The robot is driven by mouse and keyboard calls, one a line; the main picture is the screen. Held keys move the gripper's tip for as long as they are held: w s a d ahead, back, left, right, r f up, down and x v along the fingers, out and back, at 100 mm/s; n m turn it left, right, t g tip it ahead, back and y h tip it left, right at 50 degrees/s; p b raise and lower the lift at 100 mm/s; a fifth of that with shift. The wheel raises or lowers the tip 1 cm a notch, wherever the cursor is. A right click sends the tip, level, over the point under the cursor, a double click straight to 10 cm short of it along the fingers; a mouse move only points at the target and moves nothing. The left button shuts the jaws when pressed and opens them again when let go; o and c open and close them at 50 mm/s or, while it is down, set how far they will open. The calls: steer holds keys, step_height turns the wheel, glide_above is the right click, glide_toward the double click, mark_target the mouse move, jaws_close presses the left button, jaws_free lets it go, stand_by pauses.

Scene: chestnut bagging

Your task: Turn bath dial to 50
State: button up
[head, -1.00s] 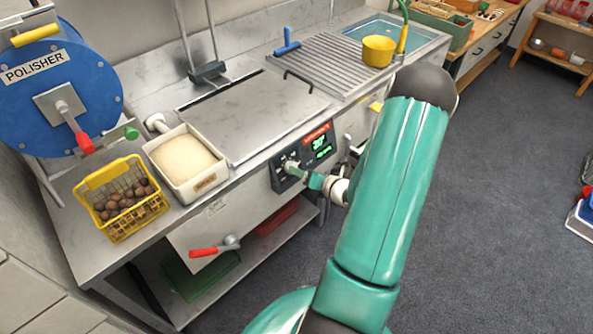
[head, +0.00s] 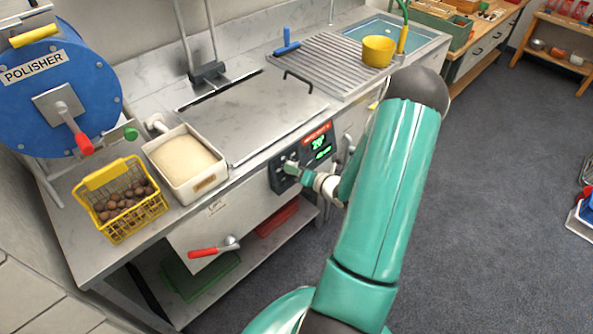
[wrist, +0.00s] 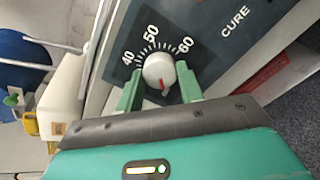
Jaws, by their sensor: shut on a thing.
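The bath dial (wrist: 158,70) is a round pale knob with a red pointer mark, on a dark panel (head: 284,172) on the front of the steel bath. Its scale shows 40, 50 and 60 in the wrist view. The red mark sits on the lower side of the knob, away from the numbers. My gripper (wrist: 158,88) has its two green fingers on either side of the knob and is shut on it. In the head view my gripper (head: 294,168) reaches the panel from the right. A green display (head: 320,147) is lit beside the dial; its digits are hard to read.
A yellow basket of chestnuts (head: 108,178) and a white tub (head: 210,182) stand on the counter at left. A red-handled lever (head: 206,252) sticks out below the counter. A blue polisher drum (head: 85,105) stands at the far left.

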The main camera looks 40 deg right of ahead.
steer(key=shift+m, duration=0.3)
steer(key=shift+r+m+g, duration=0.15)
steer(key=shift+m+g, duration=0.15)
steer(key=shift+m, duration=17.4)
